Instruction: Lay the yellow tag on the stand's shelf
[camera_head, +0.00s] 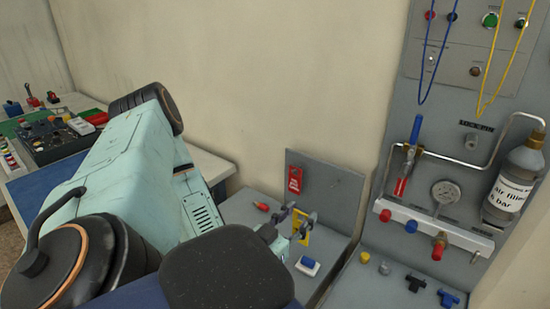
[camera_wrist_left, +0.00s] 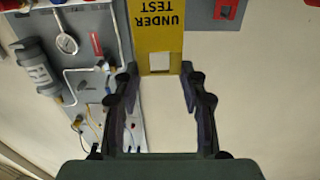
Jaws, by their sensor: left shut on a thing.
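My left gripper (camera_head: 300,226) is shut on the yellow tag (camera_head: 302,232) and holds it over the shelf. In the left wrist view the tag (camera_wrist_left: 158,28) reads "UNDER TEST" and has a square hole near the fingertips (camera_wrist_left: 160,72). The stand has a grey upright panel (camera_head: 340,190) with a grey shelf (camera_head: 325,245) in front of it. I cannot tell how high the tag is above the shelf. My right gripper is not in view.
A red tag (camera_head: 294,180) hangs on the upright panel. A small red item (camera_head: 261,207) and a blue-and-white block (camera_head: 307,266) lie on the shelf. A grey panel with a red-capped manifold (camera_head: 435,229) and a gas bottle (camera_head: 514,183) stands to the right.

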